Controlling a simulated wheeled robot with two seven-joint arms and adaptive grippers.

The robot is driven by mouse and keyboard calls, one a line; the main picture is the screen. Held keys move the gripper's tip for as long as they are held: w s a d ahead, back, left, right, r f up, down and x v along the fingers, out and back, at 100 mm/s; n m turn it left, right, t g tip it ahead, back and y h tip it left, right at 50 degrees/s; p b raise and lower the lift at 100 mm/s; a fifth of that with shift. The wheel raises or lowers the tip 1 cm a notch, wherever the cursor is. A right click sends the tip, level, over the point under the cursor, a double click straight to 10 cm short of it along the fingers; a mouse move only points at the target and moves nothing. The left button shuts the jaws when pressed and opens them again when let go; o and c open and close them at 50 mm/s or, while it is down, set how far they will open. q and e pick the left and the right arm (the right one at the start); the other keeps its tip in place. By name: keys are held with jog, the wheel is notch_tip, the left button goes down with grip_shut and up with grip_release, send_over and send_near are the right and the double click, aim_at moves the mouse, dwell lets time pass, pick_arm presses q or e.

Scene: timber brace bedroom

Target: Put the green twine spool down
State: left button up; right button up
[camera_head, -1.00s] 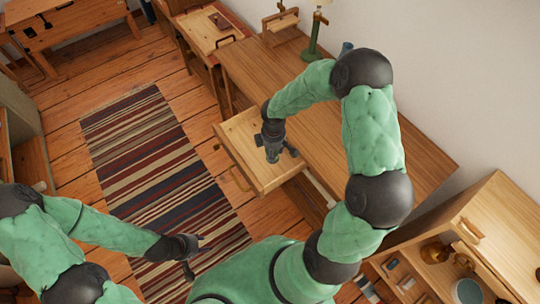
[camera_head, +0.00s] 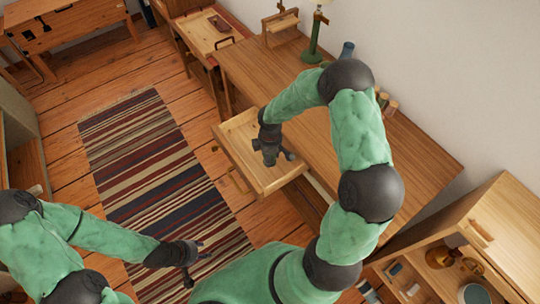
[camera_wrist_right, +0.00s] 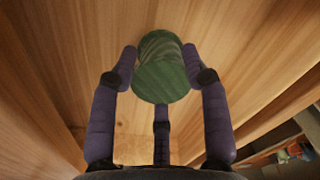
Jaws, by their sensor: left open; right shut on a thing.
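The green twine spool (camera_wrist_right: 165,68) shows in the right wrist view between the fingers of my right gripper (camera_wrist_right: 163,80), which is shut on it. In the head view my right gripper (camera_head: 272,156) points down over the open wooden drawer (camera_head: 232,160) of the desk. The spool is hidden there by the gripper. Bare wooden boards lie beyond the spool in the wrist view; I cannot tell whether it touches them. My left gripper (camera_head: 197,258) is open and empty above the striped rug (camera_head: 150,165).
The desk top (camera_head: 265,75) is mostly clear, with a green lamp (camera_head: 314,45), a blue bottle (camera_head: 347,50) and small jars (camera_head: 387,103) at its back. A shelf cabinet (camera_head: 500,225) holding crockery stands at the lower right.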

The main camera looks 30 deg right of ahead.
jog(key=shift+f, duration=0.25)
jog(key=o, duration=1.2)
jog(key=shift+r, duration=0.1)
jog(key=shift+c, duration=0.2)
jog(key=shift+r, duration=0.1)
jog(key=shift+r+p, duration=0.3)
jog(key=shift+r, duration=0.05)
notch_tip(320, 180, up, 12)
jog(key=p, duration=0.4)
jog(key=shift+f, duration=0.25)
